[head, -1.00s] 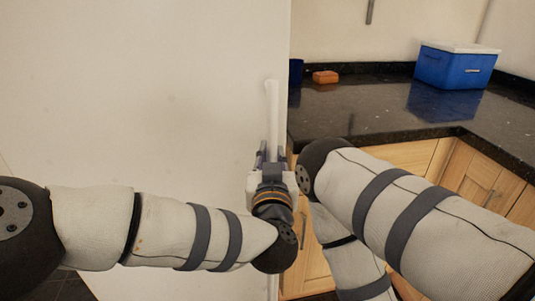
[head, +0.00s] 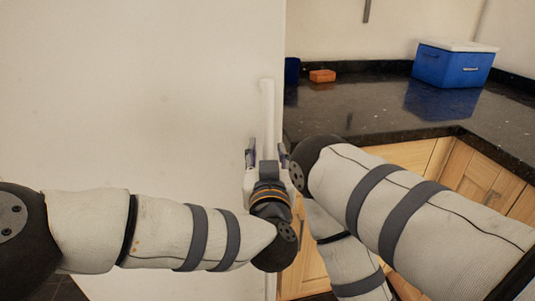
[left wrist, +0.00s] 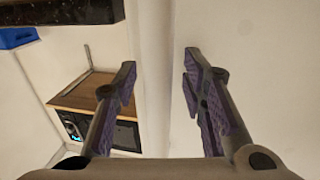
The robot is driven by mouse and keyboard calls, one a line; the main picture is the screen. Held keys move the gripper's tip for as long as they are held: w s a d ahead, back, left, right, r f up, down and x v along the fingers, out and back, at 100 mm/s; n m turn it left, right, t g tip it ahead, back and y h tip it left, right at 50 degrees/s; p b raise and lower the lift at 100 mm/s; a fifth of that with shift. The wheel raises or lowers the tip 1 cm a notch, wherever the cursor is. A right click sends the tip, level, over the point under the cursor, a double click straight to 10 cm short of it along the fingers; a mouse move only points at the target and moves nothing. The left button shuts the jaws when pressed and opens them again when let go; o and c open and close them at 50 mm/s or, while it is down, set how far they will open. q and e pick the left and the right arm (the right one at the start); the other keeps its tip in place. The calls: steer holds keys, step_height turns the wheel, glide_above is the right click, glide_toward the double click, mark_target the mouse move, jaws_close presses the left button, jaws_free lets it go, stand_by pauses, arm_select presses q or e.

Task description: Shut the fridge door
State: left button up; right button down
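The fridge door (head: 130,90) is a broad plain white surface filling the left half of the head view. Its white vertical handle (head: 267,100) runs along the door's right edge. My left gripper (head: 267,152) is at the handle, its fingers apart on either side of it. In the left wrist view the handle (left wrist: 151,80) passes between the open fingers (left wrist: 160,68), with a visible gap to the right finger. I cannot tell how far the door stands from its frame. My right arm crosses at the right; its gripper is out of view.
A black granite counter (head: 380,112) over wooden cupboards (head: 410,160) lies to the right of the door. On it are a blue box with a white lid (head: 452,68), an orange block (head: 322,76) and a dark blue object (head: 292,71). My right arm is close beside my left gripper.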

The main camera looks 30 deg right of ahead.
arm_select(q)
steer(key=shift+s, duration=0.1)
steer(key=v, duration=1.2)
steer(key=s+a+f+g+y, duration=0.1)
steer(key=s+a+f+g, duration=0.2)
steer(key=a+f, duration=0.45)
steer(key=s+a+f+g+y, duration=0.1)
steer(key=s+a+f+g, duration=0.3)
steer(key=f, duration=0.6)
steer(key=s+a+f+g+y, duration=0.1)
steer(key=a+f+g, duration=0.2)
steer(key=a+f, duration=0.55)
steer(key=s+a+f+n+g+y, duration=0.2)
steer(key=s+a+f+n+g, duration=0.1)
steer(key=s+a, duration=0.7)
steer(key=s+a+f+n+g+y, duration=0.2)
steer(key=s+a+g, duration=0.3)
steer(key=s+a, duration=0.6)
steer(key=shift+s+a+f+n+g+y, duration=0.3)
steer(key=shift+s+f+n+y, duration=0.15)
steer(key=shift+s, duration=0.65)
